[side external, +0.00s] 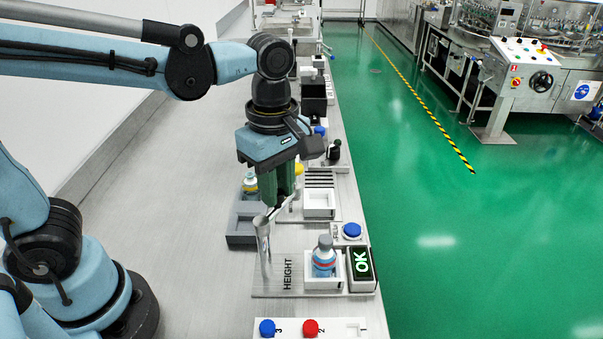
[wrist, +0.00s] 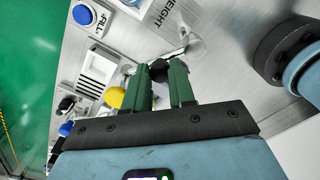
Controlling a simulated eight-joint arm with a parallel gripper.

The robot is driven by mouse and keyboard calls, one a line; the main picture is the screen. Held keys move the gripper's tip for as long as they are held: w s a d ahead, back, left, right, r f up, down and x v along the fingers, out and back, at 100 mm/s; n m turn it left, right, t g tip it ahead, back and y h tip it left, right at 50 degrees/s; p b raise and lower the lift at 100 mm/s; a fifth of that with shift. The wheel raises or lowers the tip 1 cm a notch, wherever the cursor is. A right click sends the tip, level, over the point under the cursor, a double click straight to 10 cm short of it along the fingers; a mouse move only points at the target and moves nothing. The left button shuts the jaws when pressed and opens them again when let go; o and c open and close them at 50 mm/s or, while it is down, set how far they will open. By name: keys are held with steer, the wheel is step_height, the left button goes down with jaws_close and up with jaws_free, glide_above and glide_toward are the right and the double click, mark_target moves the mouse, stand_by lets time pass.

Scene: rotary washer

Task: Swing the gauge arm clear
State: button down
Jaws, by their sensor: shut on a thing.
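The height gauge has a silver post (side external: 264,245) on the plate marked HEIGHT; the post also shows in the wrist view (wrist: 194,46). Its thin gauge arm (wrist: 173,53) runs from the post to a dark knob between my fingers. My gripper (side external: 275,205) points down with green fingers and is shut on the gauge arm's end; the fingers also show in the wrist view (wrist: 168,88) and partly hide the knob. In the side view the arm points away from the bottle.
Blue (side external: 267,327) and red (side external: 311,327) caps are on a front tray. A grey tray (side external: 240,240) lies left of the post. A yellow item (wrist: 115,97) is near my fingers.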

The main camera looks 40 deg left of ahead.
steer(key=shift+a+n, duration=0.15)
steer(key=shift+n, duration=0.35)
steer(key=shift+s+a, duration=0.1)
steer(key=c, duration=1.2)
jaws_free()
step_height(320, 180, up, 12)
steer(key=shift+r, duration=0.1)
steer(key=a+f+m+t, duration=0.2)
steer(key=a+f+m, duration=0.1)
steer(key=m, duration=0.3)
steer(key=a+f+m+t, duration=0.2)
steer(key=f+m, duration=0.4)
steer(key=a+f+m+t, duration=0.3)
steer(key=f+m, duration=0.1)
steer(key=m, duration=0.3)
steer(key=shift+s+a+f, duration=0.2)
steer(key=shift+a, duration=0.15)
